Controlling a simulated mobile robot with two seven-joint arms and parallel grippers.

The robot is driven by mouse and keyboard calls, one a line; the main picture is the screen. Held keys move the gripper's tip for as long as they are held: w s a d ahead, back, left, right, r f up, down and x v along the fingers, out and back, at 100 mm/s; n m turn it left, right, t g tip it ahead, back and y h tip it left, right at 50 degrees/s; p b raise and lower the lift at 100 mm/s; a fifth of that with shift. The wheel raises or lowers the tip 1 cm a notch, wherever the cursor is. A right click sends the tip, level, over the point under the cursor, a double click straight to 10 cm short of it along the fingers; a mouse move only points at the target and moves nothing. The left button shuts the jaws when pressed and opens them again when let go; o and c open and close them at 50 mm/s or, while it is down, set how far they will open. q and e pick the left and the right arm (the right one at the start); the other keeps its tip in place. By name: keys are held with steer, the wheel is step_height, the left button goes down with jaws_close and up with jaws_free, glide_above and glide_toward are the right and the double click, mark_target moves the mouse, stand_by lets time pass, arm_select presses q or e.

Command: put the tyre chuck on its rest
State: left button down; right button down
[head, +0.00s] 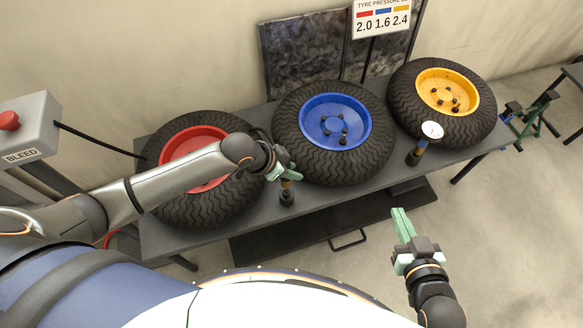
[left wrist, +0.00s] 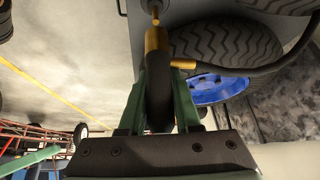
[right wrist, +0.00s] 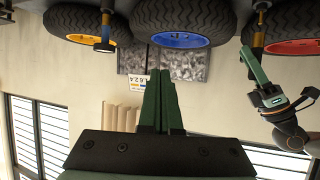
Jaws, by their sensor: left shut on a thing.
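The tyre chuck, with a brass body and a black grip (left wrist: 158,90), is between the fingers of my left gripper (head: 287,168). That gripper is shut on it at the front edge of the bench, between the red-rimmed and blue-rimmed tyres. A dark hose runs from the chuck's brass side fitting. The black rest (head: 287,199) stands on the bench directly below the chuck. The chuck's brass end points down at it; I cannot tell whether it is seated or just above. My right gripper (head: 399,212) is shut and empty, in front of the bench.
Red (head: 172,145), blue (head: 322,112) and yellow (head: 432,82) rimmed tyres lie on the dark bench (head: 240,229). A round gauge (head: 432,130) stands on a post at the right. A bleed box (head: 25,127) is at the left.

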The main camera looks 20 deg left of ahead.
arm_select(q)
steer(key=shift+f, duration=0.2)
arm_select(e)
steer(key=shift+n+t, duration=0.3)
steer(key=shift+t, duration=0.6)
steer(key=r, duration=0.1)
steer(key=w+r, duration=0.1)
steer(key=r, duration=0.1)
steer(key=w+r, duration=0.1)
steer(key=shift+d+r, duration=0.1)
steer(key=shift+r, duration=0.05)
arm_select(q)
steer(key=shift+p, duration=0.5)
arm_select(e)
steer(key=shift+r, duration=0.65)
arm_select(q)
steer(key=shift+f, duration=0.2)
arm_select(e)
steer(key=shift+f, duration=0.1)
